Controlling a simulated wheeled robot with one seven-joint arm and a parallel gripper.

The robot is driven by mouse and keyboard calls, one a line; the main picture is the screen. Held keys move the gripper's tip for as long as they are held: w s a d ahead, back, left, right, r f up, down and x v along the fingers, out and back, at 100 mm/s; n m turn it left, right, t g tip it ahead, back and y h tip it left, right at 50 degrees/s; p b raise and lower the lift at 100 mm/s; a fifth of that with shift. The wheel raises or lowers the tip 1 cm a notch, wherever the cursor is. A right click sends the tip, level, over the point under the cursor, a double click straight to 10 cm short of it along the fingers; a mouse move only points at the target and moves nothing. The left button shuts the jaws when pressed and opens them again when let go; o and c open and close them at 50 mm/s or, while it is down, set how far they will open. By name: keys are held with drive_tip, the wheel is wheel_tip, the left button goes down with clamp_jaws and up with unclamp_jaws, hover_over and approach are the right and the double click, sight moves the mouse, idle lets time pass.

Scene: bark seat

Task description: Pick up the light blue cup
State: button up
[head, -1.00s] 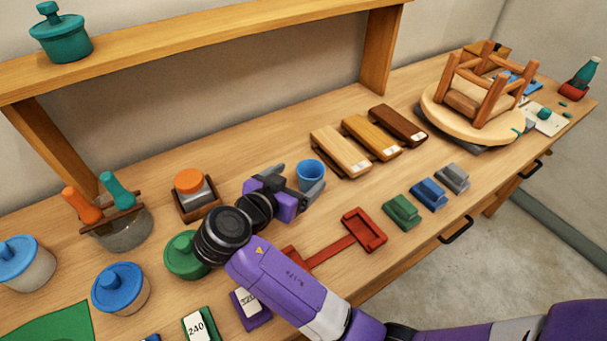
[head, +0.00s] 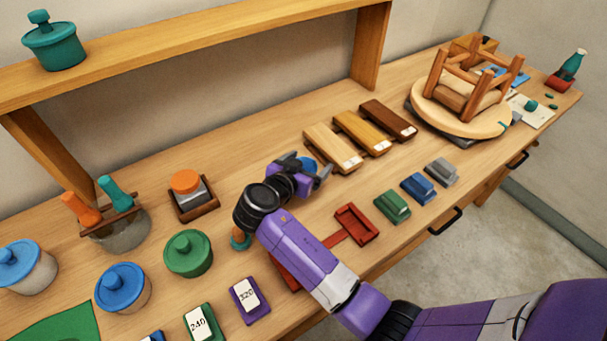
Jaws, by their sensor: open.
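The light blue cup (head: 309,163) stands on the workbench in the middle of the head view, just in front of the wood sample blocks. My gripper mostly covers it, and only a small part of its blue side and rim shows. My gripper (head: 308,168) is open at the cup, with one dark finger on its left and the other on its right. I cannot tell whether the fingers touch the cup.
Wood blocks (head: 332,149) lie close behind the cup. A red tool (head: 356,224) and green, blue and grey blocks (head: 393,206) lie in front and right. An orange-topped item in a tray (head: 192,195) and a green lidded pot (head: 188,253) stand left.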

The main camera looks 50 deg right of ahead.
sight(308, 168)
drive_tip(key=c, duration=1.5)
drive_tip(key=shift+o, duration=0.2)
drive_tip(key=shift+r, duration=0.1)
wheel_tip(308, 168, up, 20)
drive_tip(key=b, duration=0.1)
